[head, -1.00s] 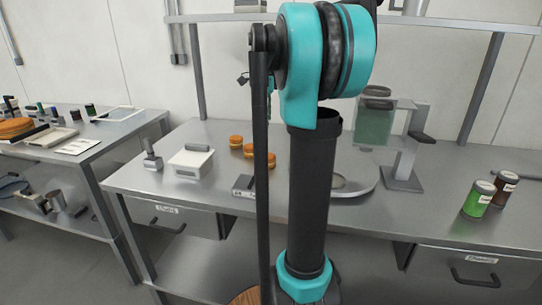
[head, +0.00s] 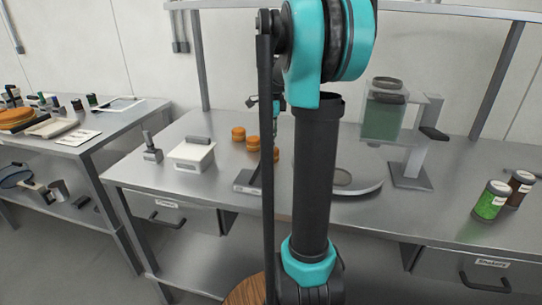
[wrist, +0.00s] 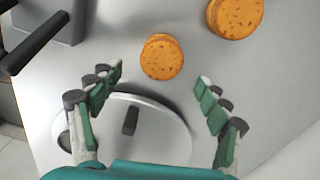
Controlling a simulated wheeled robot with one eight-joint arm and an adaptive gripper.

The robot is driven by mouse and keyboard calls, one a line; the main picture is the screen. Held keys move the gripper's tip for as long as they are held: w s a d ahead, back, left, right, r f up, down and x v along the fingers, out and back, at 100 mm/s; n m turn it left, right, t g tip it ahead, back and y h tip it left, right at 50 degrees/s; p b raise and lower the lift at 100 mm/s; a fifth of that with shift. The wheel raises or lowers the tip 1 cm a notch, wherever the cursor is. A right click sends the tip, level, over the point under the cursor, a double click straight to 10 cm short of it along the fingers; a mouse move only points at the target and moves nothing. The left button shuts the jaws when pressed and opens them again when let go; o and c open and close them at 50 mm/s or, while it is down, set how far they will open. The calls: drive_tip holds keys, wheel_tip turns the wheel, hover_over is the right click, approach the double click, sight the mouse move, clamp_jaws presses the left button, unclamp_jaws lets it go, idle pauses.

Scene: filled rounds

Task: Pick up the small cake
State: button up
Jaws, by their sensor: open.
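Small round orange cakes stand on the steel table (head: 215,208) in the head view. One cake (head: 238,134) is at the left, another cake (head: 252,143) is just right of it, and a third is partly hidden behind my arm. In the wrist view, one speckled cake (wrist: 162,57) lies just beyond the gap between my fingertips, and a larger-looking cake (wrist: 236,17) is at the upper right. My gripper (wrist: 160,75) is open and empty, its fingers spread to either side below the nearer cake. In the head view my gripper is mostly hidden behind my arm.
A round metal disc (wrist: 160,140) lies below my fingers in the wrist view. A white box (head: 191,157) stands left of the cakes. A stand with a green container (head: 381,120) and two jars (head: 491,200) are to the right.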

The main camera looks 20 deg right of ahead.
drive_tip(key=shift+w+a+f, duration=0.1)
drive_tip(key=shift+f, duration=1.4)
drive_tip(key=shift+w+a+f, duration=0.1)
drive_tip(key=shift+f, duration=1.35)
drive_tip(key=c, duration=0.9)
